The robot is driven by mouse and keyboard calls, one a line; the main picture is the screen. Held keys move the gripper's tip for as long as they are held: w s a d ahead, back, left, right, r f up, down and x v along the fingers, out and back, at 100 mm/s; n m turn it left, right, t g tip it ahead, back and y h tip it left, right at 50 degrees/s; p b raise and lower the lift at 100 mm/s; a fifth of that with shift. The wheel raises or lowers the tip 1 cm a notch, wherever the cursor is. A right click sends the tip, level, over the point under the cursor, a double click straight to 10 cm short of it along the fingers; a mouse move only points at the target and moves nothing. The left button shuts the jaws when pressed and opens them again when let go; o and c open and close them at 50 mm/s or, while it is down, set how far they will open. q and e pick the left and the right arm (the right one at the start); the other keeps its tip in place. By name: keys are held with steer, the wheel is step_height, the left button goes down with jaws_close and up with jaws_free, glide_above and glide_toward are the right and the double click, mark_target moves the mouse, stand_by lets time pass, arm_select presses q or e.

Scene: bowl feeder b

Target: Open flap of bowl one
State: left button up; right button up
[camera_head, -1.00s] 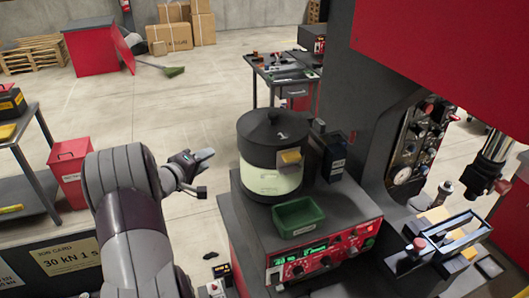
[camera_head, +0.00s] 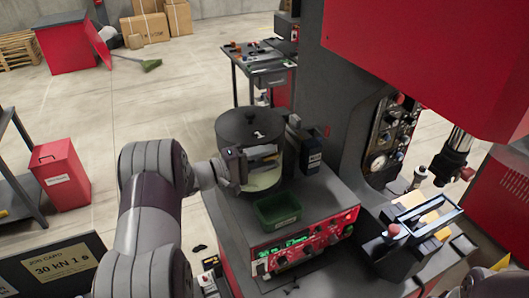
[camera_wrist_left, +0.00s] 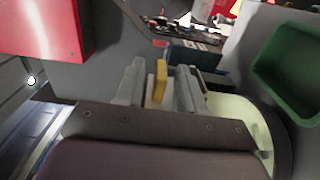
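Bowl one (camera_head: 250,125) is a dark round drum with a flat lid marked 1 and a pale lower band, standing on the red and grey feeder cabinet. A yellow tab (camera_wrist_left: 160,80), seemingly the flap's handle, shows in the left wrist view. My left gripper (camera_head: 240,163) is at the front of the drum in the head view and partly covers the flap area. In the wrist view its two fingers (camera_wrist_left: 160,88) stand on either side of the tab, with small gaps showing. Whether they touch it is unclear. My right gripper is not in view.
A green bin (camera_head: 278,211) sits on the cabinet just in front of the drum; it also shows in the left wrist view (camera_wrist_left: 290,65). A dark box (camera_head: 304,148) stands right of the drum. The red control panel (camera_head: 305,247) is below. Open floor lies to the left.

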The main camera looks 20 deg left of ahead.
arm_select(q)
jaws_close()
stand_by(0.3)
steer(key=shift+s+d+f+m+b, duration=0.5)
steer(key=shift+m+b, duration=1)
steer(key=shift+m, duration=1)
steer(key=shift+s+d+f+m+b, duration=0.55)
steer(key=shift+m+b, duration=0.95)
steer(key=shift+m, duration=1)
steer(key=shift+s+d+f+m+b, duration=0.3)
steer(key=shift+d+f+m+b, duration=0.25)
steer(key=shift+m+b, duration=1.45)
steer(key=shift+a+m+p, duration=0.1)
steer(key=shift+m+p, duration=0.35)
steer(key=shift+m, duration=0.15)
